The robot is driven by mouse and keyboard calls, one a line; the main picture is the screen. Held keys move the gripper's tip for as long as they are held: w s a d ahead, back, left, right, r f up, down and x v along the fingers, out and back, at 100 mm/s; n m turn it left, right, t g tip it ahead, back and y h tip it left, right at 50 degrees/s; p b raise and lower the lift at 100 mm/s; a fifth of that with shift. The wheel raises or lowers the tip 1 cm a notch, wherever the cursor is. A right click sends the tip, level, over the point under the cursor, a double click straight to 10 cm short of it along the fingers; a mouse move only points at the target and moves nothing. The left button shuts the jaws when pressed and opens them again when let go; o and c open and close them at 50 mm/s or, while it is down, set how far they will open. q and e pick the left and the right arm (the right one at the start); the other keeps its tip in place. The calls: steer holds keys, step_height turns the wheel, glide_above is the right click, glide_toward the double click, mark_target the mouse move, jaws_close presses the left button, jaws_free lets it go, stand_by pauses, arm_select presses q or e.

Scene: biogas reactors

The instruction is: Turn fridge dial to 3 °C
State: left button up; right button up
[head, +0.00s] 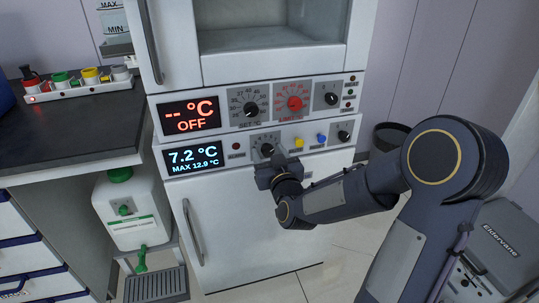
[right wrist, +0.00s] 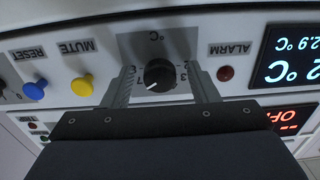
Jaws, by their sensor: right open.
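The fridge dial (head: 267,149) is a black knob on a grey scale plate on the lower control panel, right of the blue display (head: 193,158), which reads 7.2 °C, MAX 12.9 °C. My right gripper (head: 268,163) is open in front of the dial and partly covers its lower part. In the right wrist view, which is upside down, the dial (right wrist: 159,75) sits between the two spread fingers of the gripper (right wrist: 163,73). Gaps show on both sides of the knob. Its white pointer line aims lower left in that view, near the 7. My left gripper is out of view.
Yellow (head: 299,143) and blue (head: 321,138) buttons and another black knob (head: 343,135) are right of the dial; a red alarm light (head: 236,146) is left. The upper panel has an OFF display (head: 190,115) and a red knob (head: 295,103). A door handle (head: 193,232) is below.

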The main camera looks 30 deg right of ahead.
steer(key=c, duration=1)
